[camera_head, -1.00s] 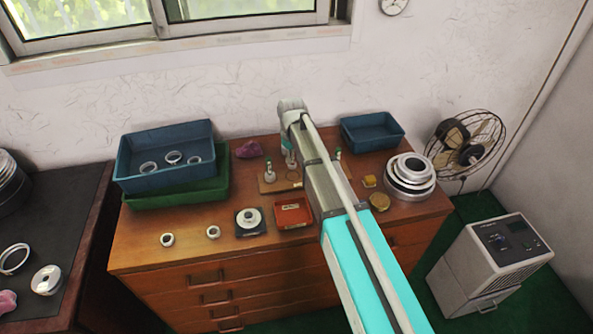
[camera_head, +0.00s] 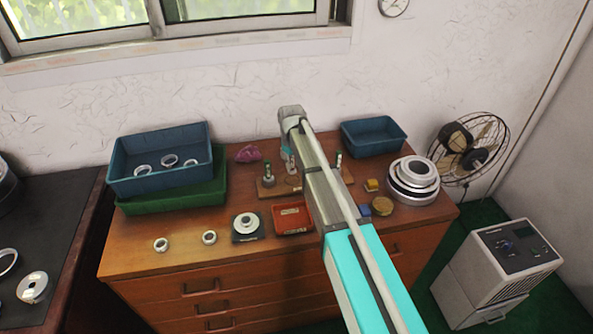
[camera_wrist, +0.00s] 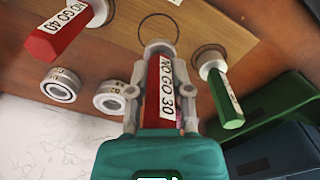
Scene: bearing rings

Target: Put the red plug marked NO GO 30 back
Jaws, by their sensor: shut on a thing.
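My gripper (camera_wrist: 160,105) is shut on the red plug marked NO GO 30 (camera_wrist: 152,80), holding it by its handle. The plug's metal end is beside a dark circle outline (camera_wrist: 158,16) on the wooden board (camera_wrist: 225,12); I cannot tell whether it touches the board. A red plug marked NO GO 40 (camera_wrist: 50,38) stands to the left and a green-handled plug (camera_wrist: 228,105) to the right. In the head view my gripper (camera_head: 288,160) is over the board (camera_head: 268,190), and the held plug is mostly hidden.
Two metal rings (camera_wrist: 60,86) are near the board. A red tray (camera_head: 293,219) and a ring on a dark pad (camera_head: 248,227) are in front. A blue bin (camera_head: 120,170) on a green one (camera_head: 150,202) stands left; stacked rings (camera_head: 414,178) stand right. My arm hides part of the dresser top.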

